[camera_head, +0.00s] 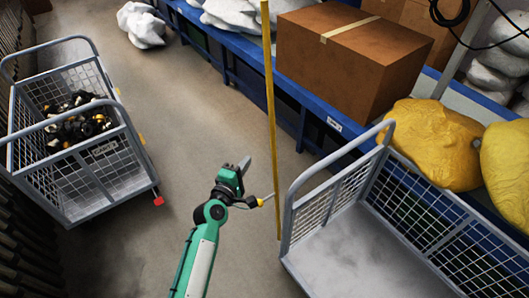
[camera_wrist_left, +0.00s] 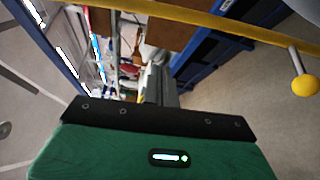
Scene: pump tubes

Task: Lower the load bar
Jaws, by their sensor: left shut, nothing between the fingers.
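The load bar, a long thin yellow bar (camera_head: 270,110), stands close to upright, running from the top edge of the head view down beside the front cart. A short grey peg with a yellow knob (camera_head: 260,202) sticks out near its lower end. In the left wrist view the bar (camera_wrist_left: 200,20) crosses the top, with the knob (camera_wrist_left: 305,86) at the right. My left gripper (camera_head: 246,166) is shut and empty, just left of the bar and a little above the knob. Its fingers (camera_wrist_left: 155,85) point toward the bar in the wrist view; I cannot tell whether they touch it. My right gripper is out of view.
An empty grey mesh cart (camera_head: 345,250) stands at lower right. Another mesh cart (camera_head: 95,195) at left holds dark and brass parts. A blue bench (camera_head: 290,85) carries a cardboard box (camera_head: 345,60) and yellow sacks (camera_head: 430,140). Floor between the carts is clear.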

